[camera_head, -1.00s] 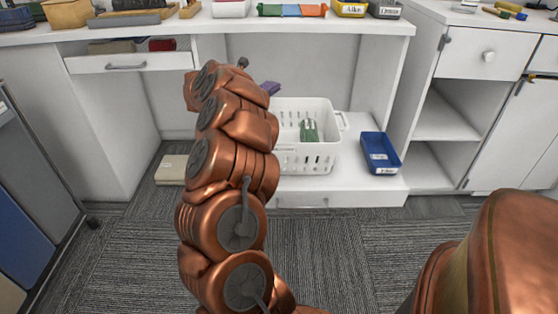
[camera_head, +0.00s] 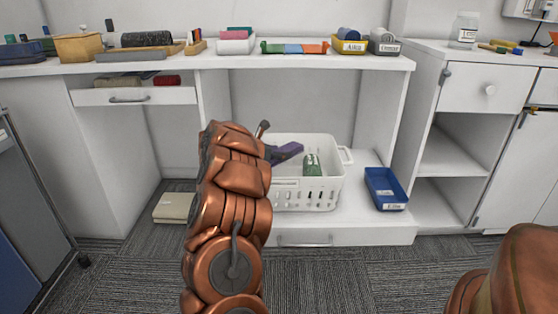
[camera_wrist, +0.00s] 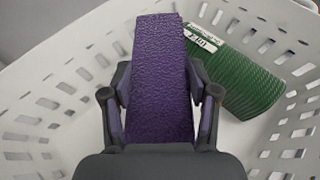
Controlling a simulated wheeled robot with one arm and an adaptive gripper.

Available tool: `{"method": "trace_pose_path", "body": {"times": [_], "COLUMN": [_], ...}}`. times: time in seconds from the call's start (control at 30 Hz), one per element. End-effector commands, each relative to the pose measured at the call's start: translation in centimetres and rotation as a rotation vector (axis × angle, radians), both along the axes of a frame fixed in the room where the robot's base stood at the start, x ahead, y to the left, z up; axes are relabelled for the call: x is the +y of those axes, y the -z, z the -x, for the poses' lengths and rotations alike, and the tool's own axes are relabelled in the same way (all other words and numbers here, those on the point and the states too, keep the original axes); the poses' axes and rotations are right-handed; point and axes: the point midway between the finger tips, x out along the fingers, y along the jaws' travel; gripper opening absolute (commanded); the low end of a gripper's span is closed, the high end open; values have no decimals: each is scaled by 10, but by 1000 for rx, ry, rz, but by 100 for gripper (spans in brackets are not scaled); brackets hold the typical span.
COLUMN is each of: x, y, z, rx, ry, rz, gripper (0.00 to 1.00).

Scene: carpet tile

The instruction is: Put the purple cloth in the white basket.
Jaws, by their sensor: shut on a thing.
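The purple cloth (camera_wrist: 160,75) is a folded strip between the fingers of my gripper (camera_wrist: 160,105) in the wrist view. My gripper is shut on it. In the head view the cloth (camera_head: 287,152) shows over the left part of the white basket (camera_head: 310,195), above or inside its opening; I cannot tell whether it touches the basket floor. The basket also surrounds the cloth in the wrist view (camera_wrist: 60,85). My arm hides the basket's left side and most of the gripper in the head view.
A green labelled item (camera_head: 312,165) is in the basket, to the right of the cloth; it also shows in the wrist view (camera_wrist: 240,70). A blue bin (camera_head: 384,188) stands right of the basket on the low white shelf. The counter (camera_head: 330,62) overhangs behind.

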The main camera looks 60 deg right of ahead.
Motion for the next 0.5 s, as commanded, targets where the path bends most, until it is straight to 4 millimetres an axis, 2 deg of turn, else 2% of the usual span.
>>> {"method": "trace_pose_path", "body": {"times": [0.03,0.13,0.5], "x": [0,0,0], "y": [11,21,23], "z": [0,1,0], "rx": [4,2,-2], "ry": [-1,0,-1], "rz": [-1,-1,0], "gripper": [25,25,25]}}
